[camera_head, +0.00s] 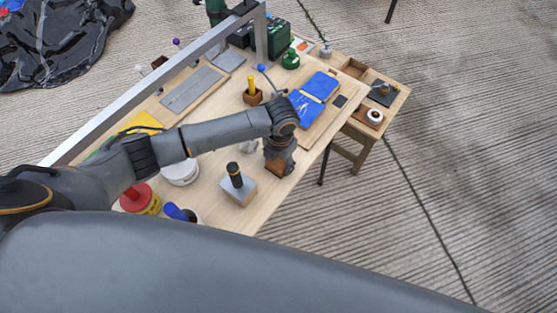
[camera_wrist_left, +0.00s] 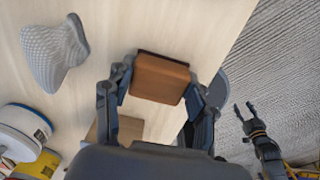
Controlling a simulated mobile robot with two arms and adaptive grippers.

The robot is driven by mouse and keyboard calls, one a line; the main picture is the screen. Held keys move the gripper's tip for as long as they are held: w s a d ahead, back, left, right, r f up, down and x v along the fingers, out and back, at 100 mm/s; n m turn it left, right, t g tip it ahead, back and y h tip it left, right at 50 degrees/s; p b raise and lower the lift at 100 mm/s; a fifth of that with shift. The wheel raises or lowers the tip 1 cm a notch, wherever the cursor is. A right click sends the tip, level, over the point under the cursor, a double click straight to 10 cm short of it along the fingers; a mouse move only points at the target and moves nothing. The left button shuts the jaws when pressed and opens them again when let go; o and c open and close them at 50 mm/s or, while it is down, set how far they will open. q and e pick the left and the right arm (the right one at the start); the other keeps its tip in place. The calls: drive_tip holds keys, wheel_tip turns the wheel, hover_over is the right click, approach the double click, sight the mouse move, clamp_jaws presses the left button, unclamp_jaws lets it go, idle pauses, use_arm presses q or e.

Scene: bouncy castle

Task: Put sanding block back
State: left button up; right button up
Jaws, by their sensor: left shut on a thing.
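The sanding block (camera_wrist_left: 160,78), a brown block with a darker edge, is between the fingers of my left gripper in the left wrist view. My left gripper (camera_head: 279,160) is shut on it, over the front right part of the worktable (camera_head: 262,208). In the head view the brown block (camera_head: 276,168) shows partly below the fingers. I cannot tell whether it touches the tabletop. My right gripper (camera_wrist_left: 246,110) shows in the left wrist view, off the table's side, with its fingers apart and empty. It is not visible in the head view.
A block with a black handle (camera_head: 237,185) stands left of the gripper. A grey mesh-patterned object (camera_wrist_left: 55,52) lies nearby. Blue sheets (camera_head: 305,108) lie on a board behind. A metal rail (camera_head: 150,86) spans the table's left.

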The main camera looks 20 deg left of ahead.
sight(280, 163)
use_arm(q)
drive_tip(key=shift+f, duration=0.1)
drive_tip(key=o, duration=1.6)
drive_tip(key=r, duration=1.2)
drive_tip(key=shift+s+d+r+b, duration=0.1)
drive_tip(key=shift+d+r+b, duration=0.1)
drive_tip(key=shift+b, duration=0.1)
drive_tip(key=shift+f, duration=0.1)
